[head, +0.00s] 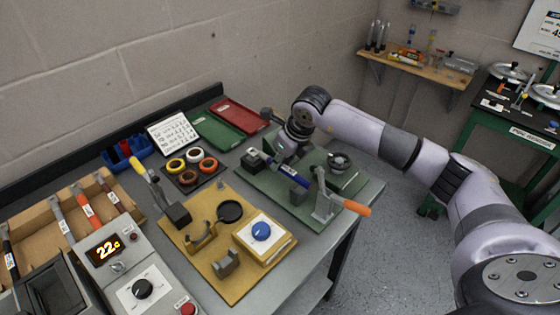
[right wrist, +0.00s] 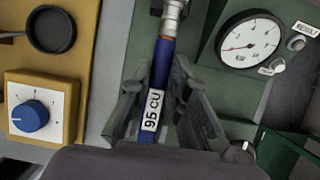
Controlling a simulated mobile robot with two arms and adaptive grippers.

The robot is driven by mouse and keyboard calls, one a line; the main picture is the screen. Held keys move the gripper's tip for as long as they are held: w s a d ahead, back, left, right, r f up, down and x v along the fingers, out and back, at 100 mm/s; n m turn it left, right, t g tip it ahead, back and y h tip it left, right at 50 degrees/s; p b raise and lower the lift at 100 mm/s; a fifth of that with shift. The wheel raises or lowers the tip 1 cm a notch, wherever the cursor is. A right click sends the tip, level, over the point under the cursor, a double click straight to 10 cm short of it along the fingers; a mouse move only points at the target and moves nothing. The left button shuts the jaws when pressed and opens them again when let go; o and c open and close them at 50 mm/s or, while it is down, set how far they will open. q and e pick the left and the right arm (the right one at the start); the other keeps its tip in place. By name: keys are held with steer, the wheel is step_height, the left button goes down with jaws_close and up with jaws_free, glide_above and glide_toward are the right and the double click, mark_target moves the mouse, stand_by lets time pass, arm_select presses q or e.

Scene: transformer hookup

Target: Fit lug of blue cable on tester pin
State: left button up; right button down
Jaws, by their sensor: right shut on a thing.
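The blue cable (head: 289,175) lies over the green tester board (head: 253,182), below my right gripper (head: 289,160). In the right wrist view the cable (right wrist: 161,68) runs between the two fingers of my right gripper (right wrist: 158,100), which is shut on it, and carries a white "95 CU" label. The silver lug (right wrist: 173,9) is at the cable's far end, cut by the top edge of that view. I cannot make out the tester pin or whether the lug touches it. The tester's dial gauge (right wrist: 250,40) is to the right of the cable. My left gripper is not in view.
An orange-handled lever clamp (head: 325,198) stands at the board's front right. To the left is a yellow board (head: 200,258) with a black ring and a blue knob (head: 262,231). Red (head: 238,115) and green (head: 217,133) trays and tape rolls lie behind.

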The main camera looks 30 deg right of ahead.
steer(key=shift+f+b, duration=0.95)
steer(key=shift+f, duration=0.1)
steer(key=c, duration=1.4)
jaws_free()
steer(key=shift+c, duration=0.2)
steer(key=shift+r, duration=0.1)
steer(key=shift+r+p, duration=1.4)
steer(key=shift+r, duration=1)
